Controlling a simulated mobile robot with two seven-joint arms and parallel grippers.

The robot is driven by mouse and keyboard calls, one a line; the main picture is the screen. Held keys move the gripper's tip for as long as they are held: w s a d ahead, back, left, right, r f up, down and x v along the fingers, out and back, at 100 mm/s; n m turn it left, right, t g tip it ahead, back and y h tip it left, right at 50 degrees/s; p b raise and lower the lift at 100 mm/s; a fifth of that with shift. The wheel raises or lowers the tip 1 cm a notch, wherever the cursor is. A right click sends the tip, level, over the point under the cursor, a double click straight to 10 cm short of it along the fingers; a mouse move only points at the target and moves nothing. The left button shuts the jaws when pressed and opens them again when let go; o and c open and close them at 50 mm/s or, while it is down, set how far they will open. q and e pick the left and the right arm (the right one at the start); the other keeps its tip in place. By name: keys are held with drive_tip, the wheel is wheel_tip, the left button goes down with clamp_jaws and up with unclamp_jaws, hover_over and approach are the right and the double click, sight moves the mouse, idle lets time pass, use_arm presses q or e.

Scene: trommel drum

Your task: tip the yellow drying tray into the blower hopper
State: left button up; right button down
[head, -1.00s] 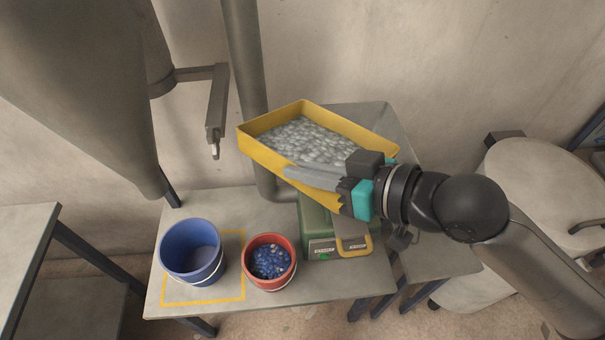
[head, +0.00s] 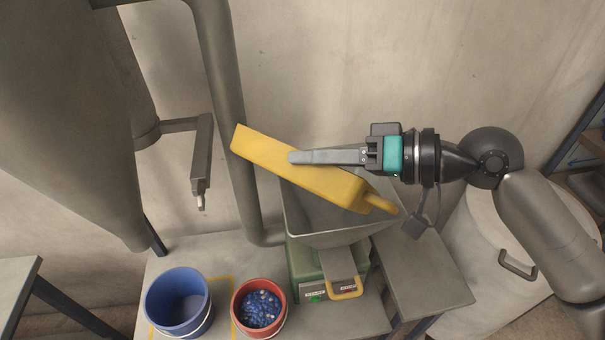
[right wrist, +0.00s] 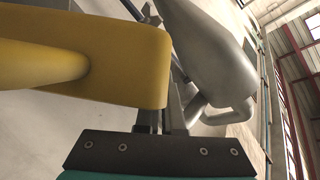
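The yellow drying tray (head: 290,173) is tipped steeply over the grey blower hopper (head: 325,226). Its outer side or underside faces the head camera, so its inside and any contents are hidden. Its handle (head: 379,203) points to the lower right. My right gripper (head: 298,157) is shut on the tray, with a finger lying along it. In the right wrist view the yellow tray (right wrist: 120,60) and its handle fill the left, beside the gripper fingers (right wrist: 172,110). My left gripper is not in view.
The hopper sits on a green blower base (head: 303,270) on the table. A blue bucket (head: 178,302) and a red bucket (head: 238,306) with blue pieces stand to its left. A grey pipe (head: 232,130) rises behind. A large grey cone (head: 70,120) hangs at left.

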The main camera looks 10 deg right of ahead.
drive_tip(key=w+d+r+m+y+b, duration=0.1)
drive_tip(key=w+d+m+y, duration=0.3)
drive_tip(key=w+d+m, duration=0.5)
drive_tip(key=shift+w+d+m+y+b, duration=0.3)
drive_tip(key=shift+w+d+b, duration=0.45)
drive_tip(key=shift+w+d, duration=0.75)
drive_tip(key=shift+w+a, duration=0.15)
drive_tip(key=shift+a, duration=0.05)
idle(0.4)
